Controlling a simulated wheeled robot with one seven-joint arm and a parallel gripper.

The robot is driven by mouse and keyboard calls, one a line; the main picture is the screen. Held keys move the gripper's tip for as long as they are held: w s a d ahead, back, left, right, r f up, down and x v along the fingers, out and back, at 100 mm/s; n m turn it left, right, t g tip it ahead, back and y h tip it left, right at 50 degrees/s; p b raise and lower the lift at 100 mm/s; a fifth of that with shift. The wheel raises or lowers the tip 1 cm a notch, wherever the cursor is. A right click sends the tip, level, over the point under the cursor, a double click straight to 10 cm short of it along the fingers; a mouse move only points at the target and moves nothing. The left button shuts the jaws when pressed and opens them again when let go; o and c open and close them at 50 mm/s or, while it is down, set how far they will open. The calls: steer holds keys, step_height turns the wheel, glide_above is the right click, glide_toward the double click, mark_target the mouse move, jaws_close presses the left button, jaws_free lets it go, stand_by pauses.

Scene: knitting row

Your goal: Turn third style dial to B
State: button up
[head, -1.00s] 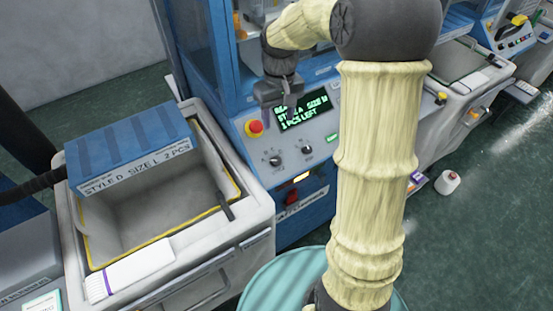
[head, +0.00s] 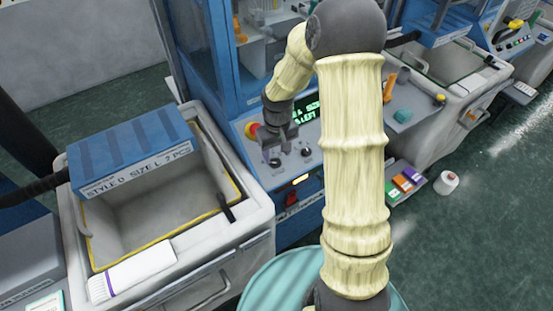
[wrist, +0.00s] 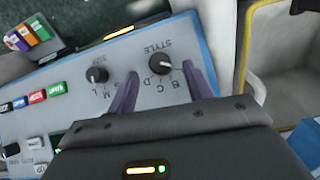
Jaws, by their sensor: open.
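The style dial (wrist: 158,63) is a black knob with a pale mark on the blue-edged grey control panel (wrist: 60,108). Letters B, C and D show around it; which letter its mark faces I cannot tell. My gripper (wrist: 160,69) is open, with its two purple-grey fingers on either side of the style dial. Whether they touch it is unclear. In the head view my gripper (head: 281,147) is over the panel and the dial (head: 275,162) shows just below it. The green-lettered display (head: 307,108) is partly hidden by my arm.
A second dial, for size (wrist: 97,75), sits beside the left finger. Several coloured buttons (wrist: 36,97) line the panel. A red stop button (head: 252,129) is left of my gripper. A grey bin with a yellow rim (head: 165,255) stands at the left, a blue box (head: 130,150) over it.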

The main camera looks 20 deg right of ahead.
mark_target(276, 162)
steer(key=shift+f, duration=2.15)
steer(key=c, duration=1)
steer(key=shift+o, duration=0.2)
steer(key=shift+r+m+p, duration=0.15)
steer(key=shift+m+p, duration=0.15)
steer(key=shift+p, duration=0.15)
steer(key=shift+d+m+y+p, duration=0.1)
steer(key=shift+m+y+p, duration=0.55)
steer(key=shift+m+y, duration=0.25)
steer(key=m+y, duration=0.3)
steer(key=shift+d+m, duration=0.15)
steer(key=shift+m, duration=0.25)
steer(key=shift+w, duration=0.1)
